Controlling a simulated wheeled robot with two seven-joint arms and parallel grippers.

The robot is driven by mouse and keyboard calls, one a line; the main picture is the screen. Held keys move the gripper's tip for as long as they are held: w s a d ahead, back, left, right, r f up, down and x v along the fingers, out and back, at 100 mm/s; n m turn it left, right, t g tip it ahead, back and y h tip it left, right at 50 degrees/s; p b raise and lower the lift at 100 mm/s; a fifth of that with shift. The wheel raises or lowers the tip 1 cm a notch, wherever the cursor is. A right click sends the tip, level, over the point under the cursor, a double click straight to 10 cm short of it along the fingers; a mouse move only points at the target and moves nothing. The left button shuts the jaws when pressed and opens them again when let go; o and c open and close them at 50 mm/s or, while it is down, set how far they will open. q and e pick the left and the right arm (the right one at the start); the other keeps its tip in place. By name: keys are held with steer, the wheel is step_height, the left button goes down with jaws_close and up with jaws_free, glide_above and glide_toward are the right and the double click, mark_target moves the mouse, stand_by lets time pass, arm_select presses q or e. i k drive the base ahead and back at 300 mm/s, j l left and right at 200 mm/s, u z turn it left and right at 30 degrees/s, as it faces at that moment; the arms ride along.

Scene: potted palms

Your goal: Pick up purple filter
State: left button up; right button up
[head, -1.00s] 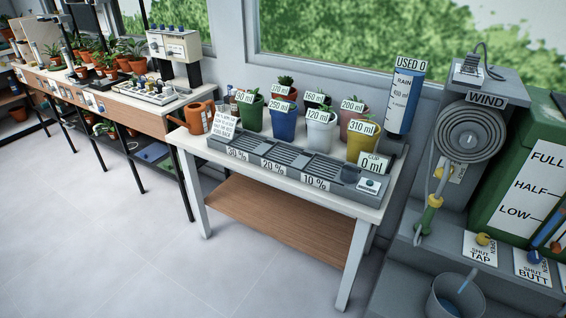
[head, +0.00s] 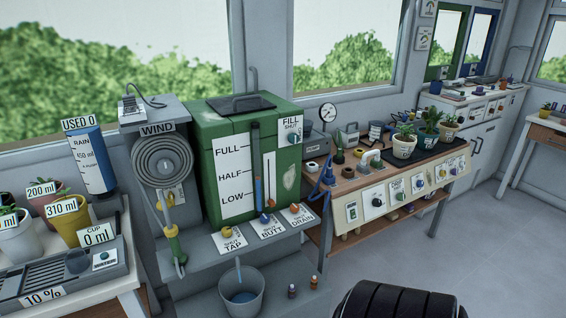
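I cannot make out a purple filter in the head view. In the back right corner, a green-framed panel (head: 444,48) and a blue-framed panel (head: 482,44) stand at the window; neither looks purple. Small items on the far white cabinet (head: 485,110) below them are too small to tell apart. Neither of my grippers is in view.
A green water butt (head: 215,140) and a hose reel (head: 163,160) stand at left centre, with a grey bucket (head: 243,296) below. A workbench (head: 345,180) with potted plants stands right of them. Open grey floor (head: 480,230) lies at right.

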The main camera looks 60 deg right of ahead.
mark_target(292, 289)
steer(key=z, duration=1.95)
